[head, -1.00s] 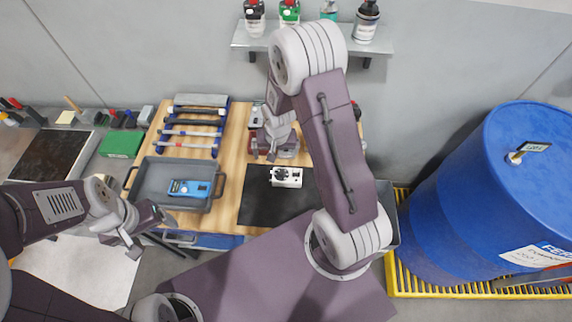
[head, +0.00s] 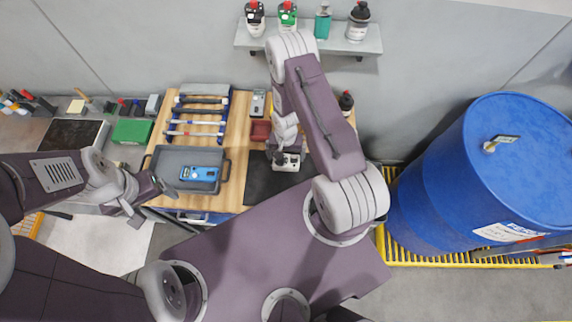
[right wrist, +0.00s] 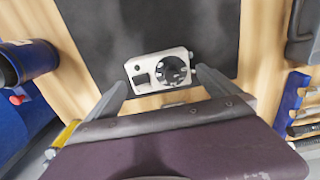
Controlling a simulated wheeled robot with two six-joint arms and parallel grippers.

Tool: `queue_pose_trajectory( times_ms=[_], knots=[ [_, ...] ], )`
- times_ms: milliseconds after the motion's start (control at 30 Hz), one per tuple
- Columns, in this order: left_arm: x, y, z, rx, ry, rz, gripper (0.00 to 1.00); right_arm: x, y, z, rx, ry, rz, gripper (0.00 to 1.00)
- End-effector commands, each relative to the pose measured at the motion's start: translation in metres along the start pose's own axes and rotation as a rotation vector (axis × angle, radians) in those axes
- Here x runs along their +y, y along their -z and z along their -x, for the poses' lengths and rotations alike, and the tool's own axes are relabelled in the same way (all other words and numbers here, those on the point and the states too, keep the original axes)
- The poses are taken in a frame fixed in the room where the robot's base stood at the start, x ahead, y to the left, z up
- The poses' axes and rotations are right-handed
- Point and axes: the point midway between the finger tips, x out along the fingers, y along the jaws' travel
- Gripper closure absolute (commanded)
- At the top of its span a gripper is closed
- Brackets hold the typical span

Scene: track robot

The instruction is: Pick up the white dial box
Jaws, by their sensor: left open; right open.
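The white dial box (head: 291,163) sits on the black mat (head: 262,183) on the wooden bench. In the right wrist view the white dial box (right wrist: 160,71) shows its round black dial and lies between the fingertips of my open right gripper (right wrist: 158,84). One finger is at each end of the box; I cannot tell if they touch it. In the head view my right gripper (head: 285,154) is over the box and partly covers it. My left gripper (head: 145,206) is open and empty, left of the bench's front edge.
A grey tray (head: 226,170) with a blue meter (head: 200,174) stands left of the mat. Behind are a red box (head: 260,130) and a grey device (head: 258,102). A blue barrel (head: 430,180) stands at the right. A shelf (head: 310,46) with bottles is on the wall.

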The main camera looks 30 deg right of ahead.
Motion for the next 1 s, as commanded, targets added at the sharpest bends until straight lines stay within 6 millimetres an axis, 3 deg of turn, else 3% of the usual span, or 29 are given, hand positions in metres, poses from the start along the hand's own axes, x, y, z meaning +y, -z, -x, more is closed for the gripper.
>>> queue_pose_trajectory(
  times_ms=[133,333,567,600,800,1000],
  knots=[
    [0.0,-0.001,-0.012,0.001,0.0,0.0,0.2,0.0,0.0,-0.012,0.0,0.0,0.0,0.0],
    [-0.001,-0.005,-0.049,0.001,0.0,0.0,0.2,0.001,0.001,-0.05,0.0,0.0,0.0,0.0],
    [-0.001,-0.004,-0.047,0.001,0.0,0.0,0.2,0.001,0.001,-0.049,0.0,0.001,-0.001,0.0],
    [-0.001,-0.004,-0.047,0.001,0.0,0.0,0.2,0.001,0.001,-0.049,0.0,0.0,-0.001,0.03],
    [-0.001,-0.004,-0.047,0.001,0.0,0.0,0.2,0.001,0.001,-0.049,0.0,0.0,0.0,0.58],
    [-0.001,-0.004,-0.046,0.001,0.0,0.0,0.2,0.001,0.001,-0.048,0.0,0.0,0.0,0.58]
  ],
)
